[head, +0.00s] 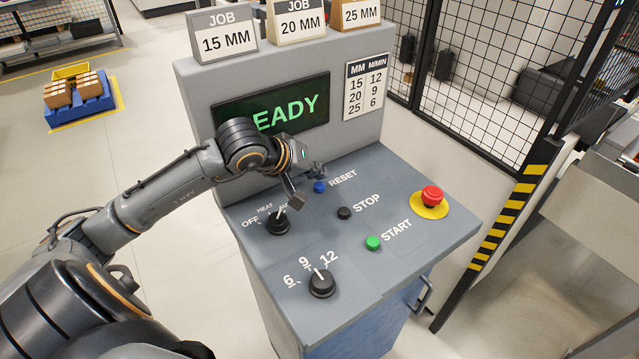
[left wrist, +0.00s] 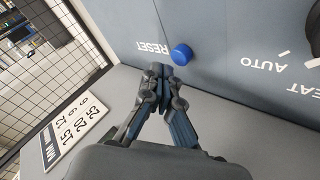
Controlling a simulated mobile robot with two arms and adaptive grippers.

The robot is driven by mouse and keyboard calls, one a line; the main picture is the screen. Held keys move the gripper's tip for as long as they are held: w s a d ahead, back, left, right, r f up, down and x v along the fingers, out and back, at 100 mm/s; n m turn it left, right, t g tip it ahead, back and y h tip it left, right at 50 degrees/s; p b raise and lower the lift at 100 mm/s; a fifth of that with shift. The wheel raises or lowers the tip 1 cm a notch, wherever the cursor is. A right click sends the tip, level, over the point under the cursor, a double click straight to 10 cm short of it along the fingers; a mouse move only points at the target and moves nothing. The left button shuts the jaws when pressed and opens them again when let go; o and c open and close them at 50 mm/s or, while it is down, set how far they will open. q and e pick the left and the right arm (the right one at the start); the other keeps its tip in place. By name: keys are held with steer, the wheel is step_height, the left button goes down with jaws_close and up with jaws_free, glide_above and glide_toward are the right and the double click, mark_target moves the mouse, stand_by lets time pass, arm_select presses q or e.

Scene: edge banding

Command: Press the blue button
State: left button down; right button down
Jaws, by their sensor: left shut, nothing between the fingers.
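The blue button (head: 319,187) sits on the sloped grey control panel (head: 400,200), to the left of the word RESET. It also shows in the left wrist view (left wrist: 182,54), close beyond my fingertips and a little to their right. My left gripper (head: 318,170) is shut and empty, near the blue button on its screen side. In the left wrist view its closed fingertips (left wrist: 160,74) appear apart from the button, though the exact height above the panel is hard to tell. My right gripper is not in view.
A black STOP button (head: 344,213), a green START button (head: 373,243) and a red emergency button (head: 431,196) share the panel. Two black knobs (head: 321,283) stand at its left and front. The screen (head: 272,112), partly hidden by my arm, rises behind. A mesh fence (head: 470,80) stands beyond.

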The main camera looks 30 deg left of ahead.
mark_target(317, 187)
arm_select(q)
steer(key=shift+r+p, duration=0.9)
steer(key=shift+r, duration=1.55)
